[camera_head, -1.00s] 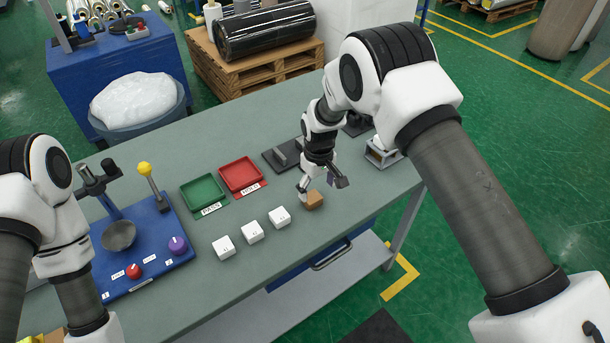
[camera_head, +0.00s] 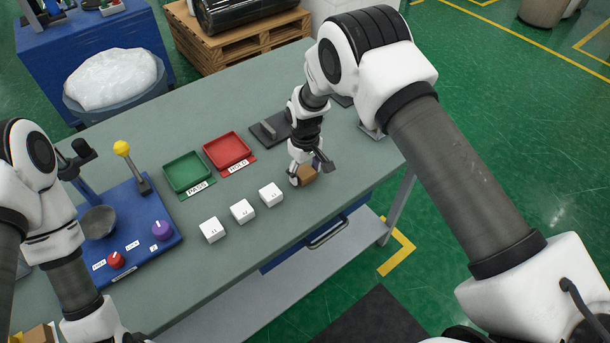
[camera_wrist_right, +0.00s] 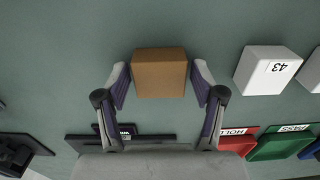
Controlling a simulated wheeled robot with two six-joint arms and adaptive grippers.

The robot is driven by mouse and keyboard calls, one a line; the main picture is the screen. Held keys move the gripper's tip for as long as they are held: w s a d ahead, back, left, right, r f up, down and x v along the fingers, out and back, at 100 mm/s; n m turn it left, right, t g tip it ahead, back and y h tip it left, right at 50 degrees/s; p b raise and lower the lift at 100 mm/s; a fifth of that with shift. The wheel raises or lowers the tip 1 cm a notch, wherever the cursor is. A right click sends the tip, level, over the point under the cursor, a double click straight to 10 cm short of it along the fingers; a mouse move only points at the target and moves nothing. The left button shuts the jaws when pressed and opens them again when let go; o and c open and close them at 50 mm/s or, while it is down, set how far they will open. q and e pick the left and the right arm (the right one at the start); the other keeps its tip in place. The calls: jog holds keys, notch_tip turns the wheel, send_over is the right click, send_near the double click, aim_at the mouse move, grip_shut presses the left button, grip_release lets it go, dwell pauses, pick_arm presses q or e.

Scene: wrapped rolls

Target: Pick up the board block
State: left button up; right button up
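The board block, a plain brown cube (camera_head: 306,176), sits on the grey-green table near its front edge, at the right end of a row of white blocks. In the right wrist view the brown block (camera_wrist_right: 160,73) lies between the two fingers of my right gripper (camera_wrist_right: 162,80). The fingers are apart, one on each side, with a narrow gap visible at each side. In the head view my right gripper (camera_head: 307,164) is down at the block and partly covers it. My left arm is at the left edge; its fingers do not show.
White blocks (camera_head: 242,211) stand left of the brown block. Behind are a green tray (camera_head: 187,172), a red tray (camera_head: 229,151) and a dark fixture (camera_head: 269,129). A blue panel (camera_head: 140,215) with knobs and a yellow-topped lever is at left. The table between is clear.

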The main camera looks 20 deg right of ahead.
jog(key=shift+s+r, duration=0.15)
jog(key=shift+s, duration=0.05)
jog(key=c, duration=0.5)
jog(key=shift+w+f, duration=0.2)
jog(key=shift+c, duration=1)
jog(key=shift+r, duration=0.15)
